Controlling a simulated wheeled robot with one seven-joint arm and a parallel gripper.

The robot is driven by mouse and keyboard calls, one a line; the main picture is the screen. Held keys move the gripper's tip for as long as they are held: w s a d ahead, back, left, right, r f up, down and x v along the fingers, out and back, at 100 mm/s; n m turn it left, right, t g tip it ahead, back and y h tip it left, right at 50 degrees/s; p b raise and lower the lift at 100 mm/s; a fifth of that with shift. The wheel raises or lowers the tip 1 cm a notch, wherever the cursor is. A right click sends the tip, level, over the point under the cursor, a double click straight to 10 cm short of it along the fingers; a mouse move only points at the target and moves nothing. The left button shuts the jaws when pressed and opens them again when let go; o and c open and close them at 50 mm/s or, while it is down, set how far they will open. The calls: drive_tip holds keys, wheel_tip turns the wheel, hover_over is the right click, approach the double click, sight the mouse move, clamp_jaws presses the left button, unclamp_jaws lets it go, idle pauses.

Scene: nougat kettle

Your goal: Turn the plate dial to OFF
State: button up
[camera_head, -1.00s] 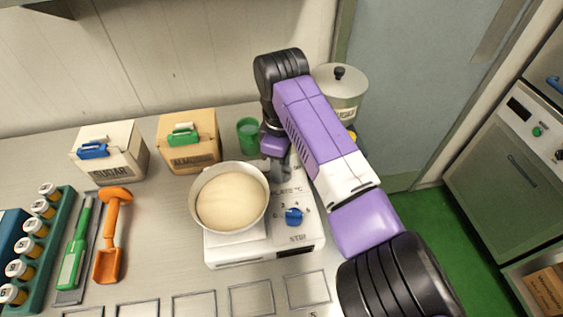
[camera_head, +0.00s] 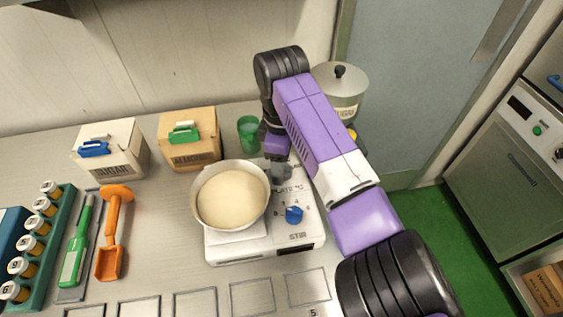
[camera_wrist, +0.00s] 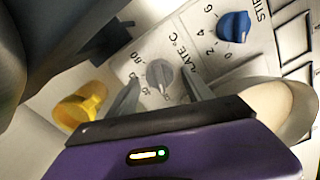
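The grey plate dial (camera_wrist: 159,75) shows in the wrist view beside the "PLATE °C" lettering and a number scale, with 80 readable. Its pointer setting is too unclear to read. In the head view it is mostly hidden by my gripper (camera_head: 281,172). In the wrist view my gripper (camera_wrist: 160,80) is open, with one finger on each side of the dial; I cannot tell whether they touch it. The white hotplate unit (camera_head: 265,250) also has a blue stir dial (camera_head: 294,215), seen in the wrist view (camera_wrist: 234,26) too.
A pan of pale dough (camera_head: 231,198) sits on the hotplate, close left of my gripper. A green cup (camera_head: 248,133), a cardboard box (camera_head: 188,140) and a lidded pot (camera_head: 341,88) stand behind. A yellow object (camera_wrist: 82,105) is near my gripper in the wrist view.

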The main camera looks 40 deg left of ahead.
drive_tip(key=shift+r+b, duration=0.7)
drive_tip(key=shift+r, duration=3.2)
